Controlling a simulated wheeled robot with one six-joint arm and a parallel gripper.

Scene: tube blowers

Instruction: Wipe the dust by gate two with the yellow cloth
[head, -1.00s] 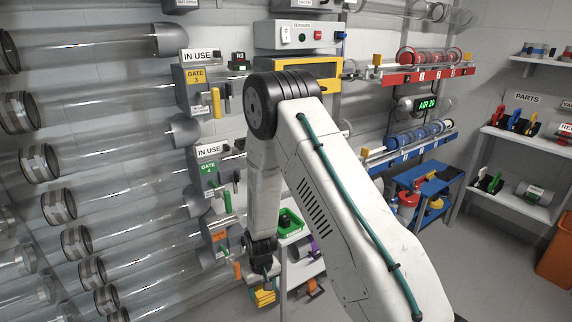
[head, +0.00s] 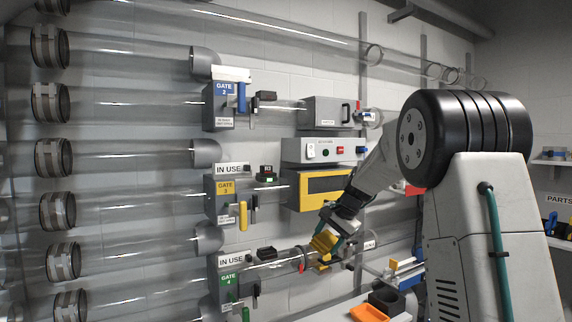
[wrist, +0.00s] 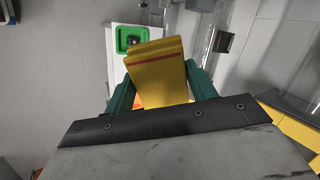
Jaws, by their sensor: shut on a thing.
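My gripper (head: 324,244) is shut on the yellow cloth (head: 321,241), in front of the wall unit. In the wrist view the folded cloth (wrist: 158,75), with a red stripe, sits between the green fingers of my gripper (wrist: 160,80). Gate two (head: 219,106) is a grey box with a blue "GATE 2" label and a blue handle (head: 241,97). It stands up and to the left of my gripper, well apart from it. I cannot make out any dust by gate two.
Gate three (head: 222,200) and gate four (head: 229,285) are below gate two, both with "IN USE" signs. Clear tubes (head: 140,143) run across the left. A white switch panel (head: 325,150) and a yellow-fronted box (head: 322,188) are just above my gripper.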

